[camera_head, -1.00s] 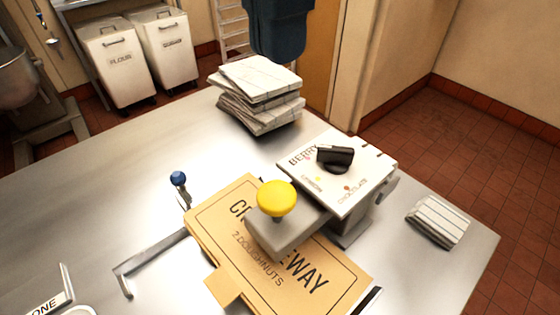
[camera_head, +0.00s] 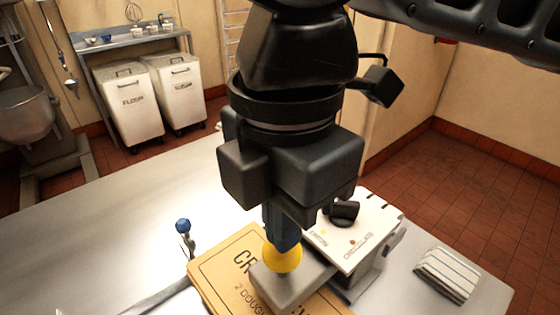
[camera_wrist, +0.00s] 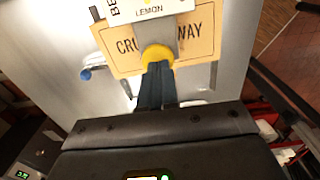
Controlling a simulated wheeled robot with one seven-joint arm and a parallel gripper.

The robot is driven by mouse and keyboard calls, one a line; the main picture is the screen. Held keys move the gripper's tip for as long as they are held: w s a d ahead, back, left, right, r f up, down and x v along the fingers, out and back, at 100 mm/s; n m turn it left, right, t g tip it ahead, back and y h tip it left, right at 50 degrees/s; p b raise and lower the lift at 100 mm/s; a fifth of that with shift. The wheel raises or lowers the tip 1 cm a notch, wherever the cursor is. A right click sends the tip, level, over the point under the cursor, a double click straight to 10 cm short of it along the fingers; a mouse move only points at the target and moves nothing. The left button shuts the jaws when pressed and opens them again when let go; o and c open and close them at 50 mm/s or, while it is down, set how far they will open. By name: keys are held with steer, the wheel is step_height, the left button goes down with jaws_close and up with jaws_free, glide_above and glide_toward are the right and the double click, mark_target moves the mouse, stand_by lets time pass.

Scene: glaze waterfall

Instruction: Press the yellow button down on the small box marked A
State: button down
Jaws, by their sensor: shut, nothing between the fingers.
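The yellow button (camera_head: 283,258) sits on a grey block (camera_head: 292,286) that juts out from a machine with a white panel (camera_head: 352,245). I see no letter A on it. My gripper (camera_head: 281,238) is shut and empty, pointing down, with its blue fingertips right at the top of the button and hiding part of it. In the wrist view the fingertips (camera_wrist: 157,72) also overlap the yellow button (camera_wrist: 157,53). They look touching or nearly so; I cannot tell whether the button is pressed in.
A cardboard doughnut box (camera_head: 218,270) lies under the grey block. A blue-knobbed lever (camera_head: 183,226) stands to its left. A folded striped cloth (camera_head: 446,273) lies at the right of the steel table. Flour bins (camera_head: 130,104) stand on the floor behind.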

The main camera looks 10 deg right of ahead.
steer(key=shift+f, duration=0.55)
